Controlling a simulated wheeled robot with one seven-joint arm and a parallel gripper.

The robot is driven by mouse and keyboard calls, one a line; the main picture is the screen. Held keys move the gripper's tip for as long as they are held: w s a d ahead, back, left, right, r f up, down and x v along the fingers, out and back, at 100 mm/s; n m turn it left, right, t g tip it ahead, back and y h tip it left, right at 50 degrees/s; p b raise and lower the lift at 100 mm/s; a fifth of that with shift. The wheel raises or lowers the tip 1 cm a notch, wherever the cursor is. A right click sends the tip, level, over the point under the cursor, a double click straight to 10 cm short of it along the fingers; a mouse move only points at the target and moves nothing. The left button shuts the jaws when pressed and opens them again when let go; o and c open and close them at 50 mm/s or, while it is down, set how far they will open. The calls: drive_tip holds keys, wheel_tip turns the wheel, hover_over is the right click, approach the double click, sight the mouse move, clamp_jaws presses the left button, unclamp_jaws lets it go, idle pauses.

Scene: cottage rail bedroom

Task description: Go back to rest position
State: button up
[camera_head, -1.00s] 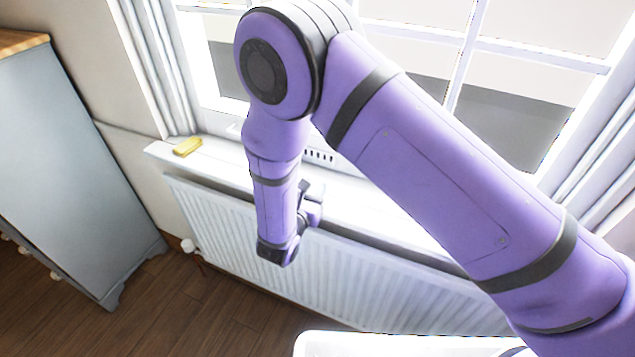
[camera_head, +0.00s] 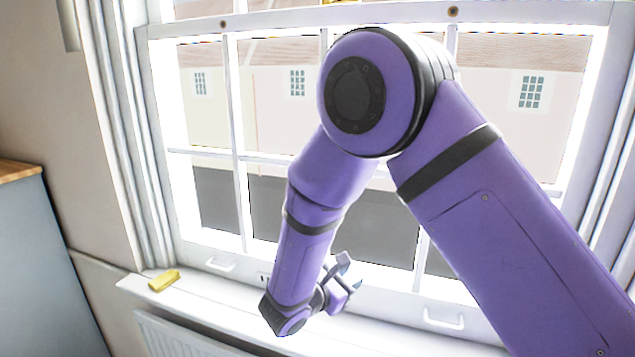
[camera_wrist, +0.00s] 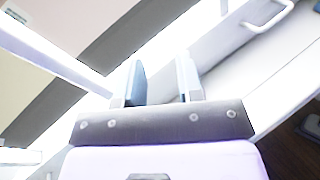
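My gripper (camera_head: 343,268) is at the end of my purple arm, in front of the lower part of the window and above the sill. In the wrist view my gripper (camera_wrist: 160,82) shows two fingers standing apart with nothing between them, so it is open and empty. Beyond the fingers the wrist view shows the bright window frame and sill, tilted.
A yellow block (camera_head: 164,281) lies on the left end of the white window sill (camera_head: 215,306). A white radiator (camera_head: 180,338) is below the sill. A grey-blue cabinet (camera_head: 40,270) stands at the left. The sash window (camera_head: 240,200) is close behind my arm.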

drive_tip(key=s+d+r+m+g+y, duration=0.1)
drive_tip(key=s+d+r+m+g, duration=0.4)
drive_tip(key=d+r+m, duration=0.4)
drive_tip(key=s+d+r+m+g+y, duration=0.2)
drive_tip(key=s+d+r+m+g, duration=0.25)
drive_tip(key=d+r, duration=0.5)
drive_tip(key=s+d+r+m+t+y, duration=0.2)
drive_tip(key=s+r+m+y, duration=0.1)
drive_tip(key=s, duration=0.6)
drive_tip(key=s+d+r+m+t+y, duration=0.1)
drive_tip(key=s+d+r+m+y, duration=0.2)
drive_tip(key=s+m+y, duration=0.2)
drive_tip(key=s+m, duration=0.2)
drive_tip(key=s, duration=0.2)
drive_tip(key=shift+s+d+r+t+y, duration=0.15)
drive_tip(key=shift+s+r+t+y, duration=0.1)
drive_tip(key=shift+r+t+y, duration=0.1)
